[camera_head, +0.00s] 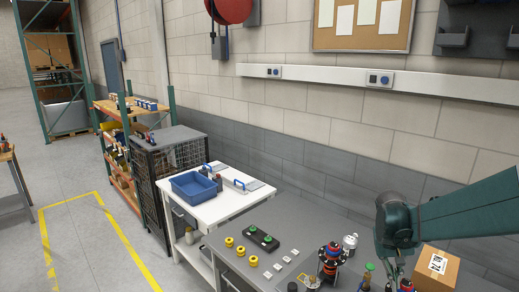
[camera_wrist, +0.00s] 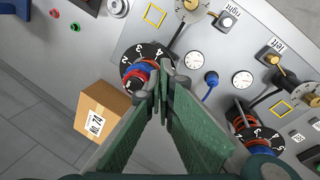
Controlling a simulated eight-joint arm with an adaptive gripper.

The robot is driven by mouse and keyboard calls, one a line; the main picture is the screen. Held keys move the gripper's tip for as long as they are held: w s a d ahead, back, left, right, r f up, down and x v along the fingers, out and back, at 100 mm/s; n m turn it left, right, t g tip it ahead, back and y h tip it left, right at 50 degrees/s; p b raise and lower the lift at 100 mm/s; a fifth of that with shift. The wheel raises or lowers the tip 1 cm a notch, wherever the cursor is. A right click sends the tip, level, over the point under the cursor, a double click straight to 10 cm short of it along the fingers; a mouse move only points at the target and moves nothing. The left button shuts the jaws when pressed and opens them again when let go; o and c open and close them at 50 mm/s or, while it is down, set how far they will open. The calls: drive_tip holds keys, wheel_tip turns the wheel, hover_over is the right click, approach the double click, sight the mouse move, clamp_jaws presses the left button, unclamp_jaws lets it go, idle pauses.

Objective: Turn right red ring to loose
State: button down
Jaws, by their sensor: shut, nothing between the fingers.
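In the wrist view a black dial plate with white numbers (camera_wrist: 155,50) carries a stack with a blue ring and a red ring (camera_wrist: 139,77), on the side of the panel labelled "right" (camera_wrist: 227,20). My gripper (camera_wrist: 163,76) is shut and empty. Its fingertips are beside the ring stack, and I cannot tell whether they touch it. The fingers hide part of the dial. In the head view my gripper (camera_head: 394,276) points down near the right stack (camera_head: 406,285), which is partly cut off by the bottom edge.
A second ringed dial (camera_wrist: 256,138) is on the panel's "left" side. A cardboard box (camera_wrist: 101,110) stands close to the right dial. Gauges, a blue-capped post and knobs crowd the panel. In the head view, a blue bin (camera_head: 192,186) is on a white table.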

drive_tip(key=shift+r+p, duration=1.3)
drive_tip(key=shift+r, duration=1.55)
drive_tip(key=w+p, duration=0.1)
drive_tip(key=w+d+r+p, duration=0.1)
drive_tip(key=w+p, duration=0.1)
drive_tip(key=shift+d, duration=0.15)
drive_tip(key=shift+f, duration=0.2)
drive_tip(key=shift+f+b, duration=2)
drive_tip(key=shift+f, duration=1.3)
drive_tip(key=shift+s+d, duration=0.1)
